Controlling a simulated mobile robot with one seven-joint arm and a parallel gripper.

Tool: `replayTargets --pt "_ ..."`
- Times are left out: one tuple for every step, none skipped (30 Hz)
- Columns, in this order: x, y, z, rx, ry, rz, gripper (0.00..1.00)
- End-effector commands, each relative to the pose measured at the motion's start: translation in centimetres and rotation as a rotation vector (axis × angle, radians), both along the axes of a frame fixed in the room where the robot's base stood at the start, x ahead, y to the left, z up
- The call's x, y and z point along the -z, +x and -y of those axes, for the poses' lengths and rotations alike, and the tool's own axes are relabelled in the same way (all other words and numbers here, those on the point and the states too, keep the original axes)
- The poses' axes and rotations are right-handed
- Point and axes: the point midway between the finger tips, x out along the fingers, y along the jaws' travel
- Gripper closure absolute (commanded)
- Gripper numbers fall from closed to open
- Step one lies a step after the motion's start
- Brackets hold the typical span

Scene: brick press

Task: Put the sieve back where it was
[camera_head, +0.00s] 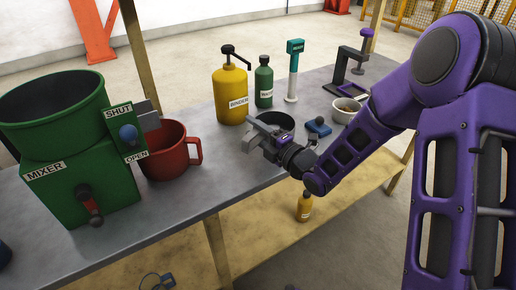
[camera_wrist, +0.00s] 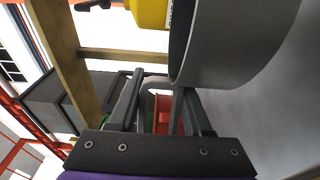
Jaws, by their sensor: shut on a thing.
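The sieve is a round grey vessel with a dark inside (camera_head: 276,120), near the middle of the bench in the head view. In the wrist view its curved grey wall (camera_wrist: 235,45) fills the upper right, close to the camera. My gripper (camera_head: 258,134) is at the sieve's near left side and is shut on it. In the wrist view the two fingers (camera_wrist: 162,105) reach the lower edge of the grey wall. The exact contact is partly hidden. I cannot tell whether the sieve touches the bench.
The yellow binder pump bottle (camera_head: 230,95) and green bottle (camera_head: 263,85) stand behind the sieve. The red mug (camera_head: 165,150) and green mixer (camera_head: 80,180) are left. A blue object (camera_head: 318,127) and white bowl (camera_head: 345,110) are right. Grey bench (camera_head: 205,190) is bare in front.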

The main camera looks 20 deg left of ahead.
Motion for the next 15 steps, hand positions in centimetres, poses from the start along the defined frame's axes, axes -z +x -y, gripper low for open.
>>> replayTargets --pt "0.7 0.0 0.0 -0.001 0.001 0.001 1.0" --pt "0.9 0.0 -0.1 -0.001 0.001 0.002 1.0" --pt "1.2 0.0 0.0 -0.001 0.001 0.002 1.0" --pt "1.4 0.0 -0.1 -0.001 0.001 0.001 1.0" --pt "1.8 0.0 -0.1 -0.001 0.001 0.001 1.0" --pt "2.3 0.0 0.0 -0.001 0.0 0.0 1.0" --pt "2.8 0.0 0.0 -0.001 0.0 0.0 1.0" --pt "3.3 -0.1 0.0 -0.001 0.001 -0.001 1.0" --pt "3.9 0.0 0.0 -0.001 0.001 -0.002 1.0" --pt "4.4 0.0 0.0 -0.001 0.001 -0.001 1.0" --pt "4.7 0.0 -0.1 -0.001 0.0 0.0 1.0" --pt "5.1 0.0 -0.1 0.0 0.001 0.001 1.0" --pt "5.3 0.0 -0.1 0.0 0.001 0.001 1.0" --pt "5.4 0.0 -0.1 0.0 0.001 0.002 1.0" --pt "5.4 0.0 -0.1 0.0 0.001 0.003 1.0"
